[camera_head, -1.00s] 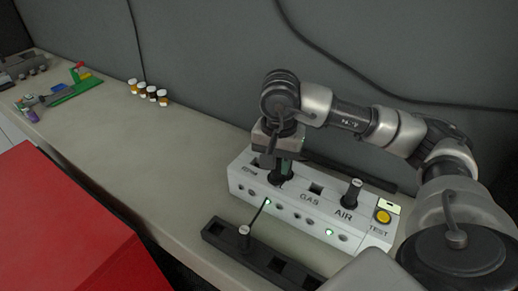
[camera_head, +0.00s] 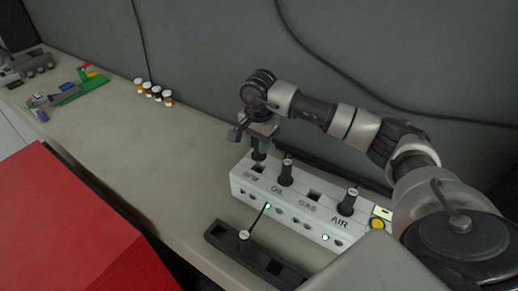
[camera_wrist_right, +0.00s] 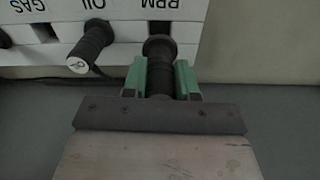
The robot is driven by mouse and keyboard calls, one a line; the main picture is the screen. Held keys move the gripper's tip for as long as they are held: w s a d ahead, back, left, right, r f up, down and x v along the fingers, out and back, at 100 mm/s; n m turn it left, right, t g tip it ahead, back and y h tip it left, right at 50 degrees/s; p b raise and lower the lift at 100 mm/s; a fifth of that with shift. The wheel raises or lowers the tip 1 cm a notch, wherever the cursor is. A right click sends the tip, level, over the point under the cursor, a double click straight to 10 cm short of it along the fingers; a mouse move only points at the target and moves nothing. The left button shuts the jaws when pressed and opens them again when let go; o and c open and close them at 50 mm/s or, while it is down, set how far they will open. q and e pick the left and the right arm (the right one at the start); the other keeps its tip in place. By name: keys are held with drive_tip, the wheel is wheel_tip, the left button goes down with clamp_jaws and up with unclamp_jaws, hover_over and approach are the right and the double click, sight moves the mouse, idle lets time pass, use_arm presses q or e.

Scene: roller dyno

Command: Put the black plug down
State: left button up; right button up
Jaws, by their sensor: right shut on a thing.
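My right gripper (camera_head: 259,147) is over the left end of the white panel box (camera_head: 318,220). Its green fingers, clear in the right wrist view (camera_wrist_right: 160,78), are shut on a black plug (camera_wrist_right: 158,48). In the head view the plug (camera_head: 258,156) points down by the leftmost socket (camera_head: 257,168), marked RPM in the wrist view. I cannot tell whether its tip is inside that socket. Other black plugs stand upright at OIL (camera_head: 286,172) and AIR (camera_head: 348,202). The GAS socket (camera_head: 314,195) looks empty. My left gripper is not in view.
A black rack (camera_head: 218,232) in front of the box holds one plug (camera_head: 244,238) with a thin lead. Small bottles (camera_head: 153,92) and a green part (camera_head: 78,92) lie farther back left. The bench between is clear. A red block (camera_head: 70,220) is at front left.

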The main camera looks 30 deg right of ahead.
wheel_tip(320, 180, down, 3)
drive_tip(key=shift+s+f+p, duration=0.1)
drive_tip(key=shift+f+p, duration=0.05)
drive_tip(key=shift+p, duration=0.75)
drive_tip(key=shift+f, duration=0.25)
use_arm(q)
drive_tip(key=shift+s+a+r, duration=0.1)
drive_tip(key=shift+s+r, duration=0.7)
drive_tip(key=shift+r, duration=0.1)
use_arm(e)
drive_tip(key=shift+f, duration=0.1)
drive_tip(key=shift+f+b, duration=0.4)
drive_tip(key=shift+b, duration=0.15)
drive_tip(key=o, duration=0.8)
drive_tip(key=shift+r, duration=0.1)
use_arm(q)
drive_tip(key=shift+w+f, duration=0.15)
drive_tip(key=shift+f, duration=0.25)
